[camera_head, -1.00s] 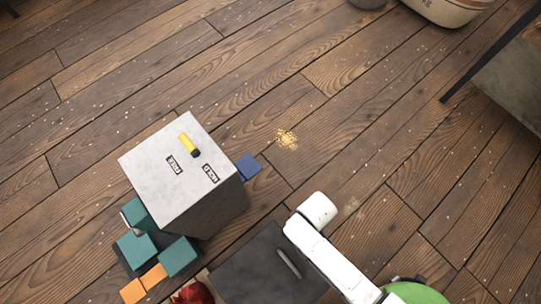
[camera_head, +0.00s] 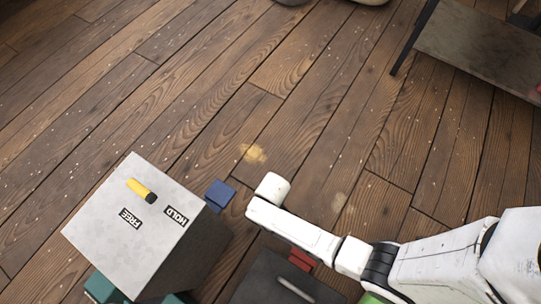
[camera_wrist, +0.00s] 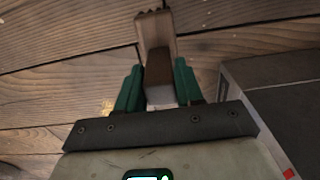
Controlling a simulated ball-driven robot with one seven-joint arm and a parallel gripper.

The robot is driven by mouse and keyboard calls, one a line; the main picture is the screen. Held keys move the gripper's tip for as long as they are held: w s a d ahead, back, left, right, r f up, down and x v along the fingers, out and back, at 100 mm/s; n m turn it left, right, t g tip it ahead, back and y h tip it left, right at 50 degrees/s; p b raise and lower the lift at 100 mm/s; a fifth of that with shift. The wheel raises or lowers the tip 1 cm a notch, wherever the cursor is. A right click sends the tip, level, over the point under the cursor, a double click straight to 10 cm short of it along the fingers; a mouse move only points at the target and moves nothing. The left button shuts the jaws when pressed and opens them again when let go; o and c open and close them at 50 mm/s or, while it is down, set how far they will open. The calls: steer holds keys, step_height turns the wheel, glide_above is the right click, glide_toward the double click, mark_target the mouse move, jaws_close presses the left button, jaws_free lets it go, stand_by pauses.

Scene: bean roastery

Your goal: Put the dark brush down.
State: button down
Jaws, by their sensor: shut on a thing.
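My gripper (camera_wrist: 157,85), seen in the wrist view, has two green fingers closed on a brown brush (camera_wrist: 158,68). The brush sticks out beyond the fingertips, with a dark brown middle and a lighter, wood-coloured far end. Plank floor lies behind it; I cannot tell how far the brush is from it.
A pale box (camera_head: 133,225) with FREE and HOLD labels and a yellow-black lever (camera_head: 141,190) stands left. A blue block (camera_head: 220,194) and yellowish powder (camera_head: 253,153) are on the floor. A dark surface (camera_head: 262,283) lies below my arm. A table (camera_head: 480,45) stands upper right.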

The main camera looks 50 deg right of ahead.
steer(key=shift+w+d+f, duration=0.1)
steer(key=shift+w+f, duration=0.25)
steer(key=shift+f, duration=0.1)
steer(key=shift+w+f+b, duration=0.15)
steer(key=shift+f+b, duration=0.55)
steer(key=shift+f, duration=0.2)
steer(key=shift+w+f+b, duration=0.15)
steer(key=shift+f+b, duration=0.5)
steer(key=shift+f, duration=0.25)
steer(key=shift+f, duration=0.15)
steer(key=c, duration=0.7)
jaws_free()
step_height(320, 180, up, 12)
steer(key=p, duration=0.6)
steer(key=shift+r+p, duration=0.2)
steer(key=shift+p, duration=0.2)
steer(key=s+d+r+m, duration=0.1)
steer(key=s+d+r, duration=0.1)
steer(key=r, duration=0.5)
steer(key=s+d+r, duration=0.3)
steer(key=s+r, duration=0.1)
steer(key=r, duration=0.3)
steer(key=s+d+r+m+t, duration=0.1)
steer(key=s+d+r, duration=0.2)
steer(key=r, duration=0.3)
steer(key=shift+s+r+m, duration=0.3)
steer(key=shift+s+r, duration=0.1)
steer(key=shift+s, duration=0.05)
